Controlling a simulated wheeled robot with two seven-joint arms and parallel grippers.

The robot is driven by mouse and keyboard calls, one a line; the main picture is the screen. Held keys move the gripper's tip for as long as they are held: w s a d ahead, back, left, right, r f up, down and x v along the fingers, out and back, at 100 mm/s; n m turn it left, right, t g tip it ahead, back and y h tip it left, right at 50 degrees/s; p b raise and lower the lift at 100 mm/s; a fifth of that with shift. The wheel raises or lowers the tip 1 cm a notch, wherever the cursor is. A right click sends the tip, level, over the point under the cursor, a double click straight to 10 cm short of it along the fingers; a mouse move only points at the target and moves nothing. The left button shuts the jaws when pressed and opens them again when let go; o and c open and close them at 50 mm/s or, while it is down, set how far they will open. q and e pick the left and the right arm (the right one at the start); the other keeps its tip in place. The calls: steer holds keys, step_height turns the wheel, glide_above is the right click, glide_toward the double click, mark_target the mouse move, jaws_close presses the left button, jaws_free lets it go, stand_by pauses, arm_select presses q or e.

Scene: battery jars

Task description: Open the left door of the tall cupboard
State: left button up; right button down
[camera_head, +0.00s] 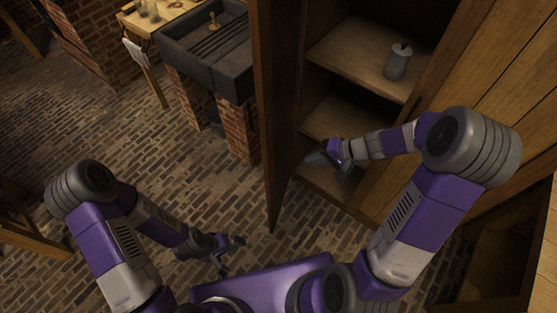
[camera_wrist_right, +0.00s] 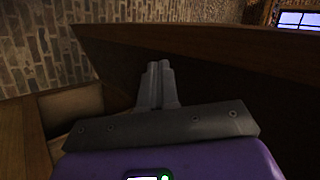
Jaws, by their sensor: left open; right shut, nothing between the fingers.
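The tall cupboard stands at the right in the head view, with wooden shelves (camera_head: 340,62) inside. Its left door (camera_head: 270,100) stands wide open, swung out toward the sink side, and is seen nearly edge-on. My right gripper (camera_head: 311,160) is shut and empty, at the door's inner side in front of the lower shelves. In the right wrist view its closed fingers (camera_wrist_right: 158,82) point at the dark wooden door panel (camera_wrist_right: 220,65); I cannot tell if they touch it. My left gripper (camera_head: 232,254) is open and empty, low over the brick floor at the lower left.
A grey jar (camera_head: 398,61) stands on an upper shelf of the cupboard. A dark stone sink (camera_head: 205,50) on brick piers is left of the door, beside a wooden table (camera_head: 150,22) with a cloth.

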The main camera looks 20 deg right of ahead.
steer(key=b, duration=0.2)
glide_toward(270, 164)
step_height(270, 164, down, 3)
arm_select(q)
steer(key=shift+f+p, duration=0.45)
steer(key=shift+f, duration=0.15)
arm_select(e)
steer(key=shift+w+a+f, duration=0.1)
steer(key=shift+w+a, duration=0.2)
steer(key=shift+a, duration=0.3)
steer(key=shift+w+a+f, duration=0.1)
steer(key=shift+w+a, duration=0.25)
steer(key=shift+a, duration=0.3)
steer(key=shift+w+a+f, duration=0.1)
steer(key=shift+w+a, duration=0.2)
steer(key=shift+a, duration=0.3)
